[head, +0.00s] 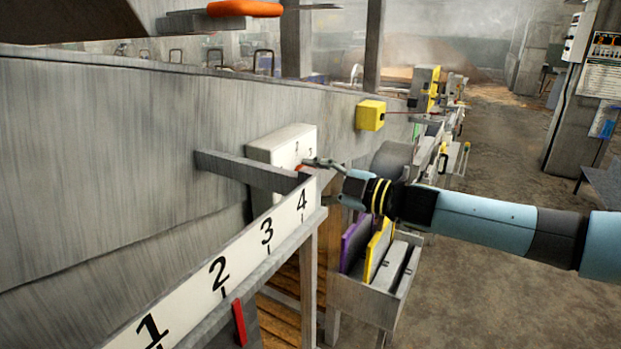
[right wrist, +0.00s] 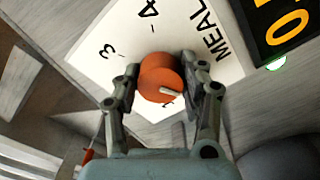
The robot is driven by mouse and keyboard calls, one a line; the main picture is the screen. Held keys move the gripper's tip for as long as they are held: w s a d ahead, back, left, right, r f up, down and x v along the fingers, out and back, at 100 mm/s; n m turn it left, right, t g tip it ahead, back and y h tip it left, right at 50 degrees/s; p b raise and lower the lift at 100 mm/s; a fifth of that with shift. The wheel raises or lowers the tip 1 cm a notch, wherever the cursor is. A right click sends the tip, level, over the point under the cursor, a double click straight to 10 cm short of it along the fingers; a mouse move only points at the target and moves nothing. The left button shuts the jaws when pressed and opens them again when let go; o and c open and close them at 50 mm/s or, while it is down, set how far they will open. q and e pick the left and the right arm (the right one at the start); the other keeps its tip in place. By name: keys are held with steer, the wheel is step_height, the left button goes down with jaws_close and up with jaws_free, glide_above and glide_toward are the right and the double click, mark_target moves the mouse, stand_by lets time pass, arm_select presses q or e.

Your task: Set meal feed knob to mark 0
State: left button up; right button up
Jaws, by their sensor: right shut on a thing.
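The meal feed knob (right wrist: 156,72) is a round orange-red knob with a pale pointer, on a white panel (right wrist: 128,40) printed MEAL with marks 3 and 4 readable. In the right wrist view the pointer aims toward the lower right, near my right finger; the mark there is partly hidden and I cannot read it. My right gripper (right wrist: 160,88) is shut on the knob, one finger on each side. In the head view my right gripper (head: 318,170) reaches the white box (head: 280,148) from the right, covering most of the knob. My left gripper is not in view.
A black display (right wrist: 285,30) with yellow digits and a green light (right wrist: 276,62) sit beside the panel. A scale board (head: 240,262) numbered 1 to 4 runs in front, with a red marker (head: 239,322). A grey bin (head: 375,297) with coloured boards stands below my right arm.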

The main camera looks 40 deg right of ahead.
steer(key=shift+n, duration=0.4)
steer(key=o, duration=1.2)
steer(key=shift+f, duration=0.1)
steer(key=shift+s, duration=0.1)
steer(key=v, duration=1.2)
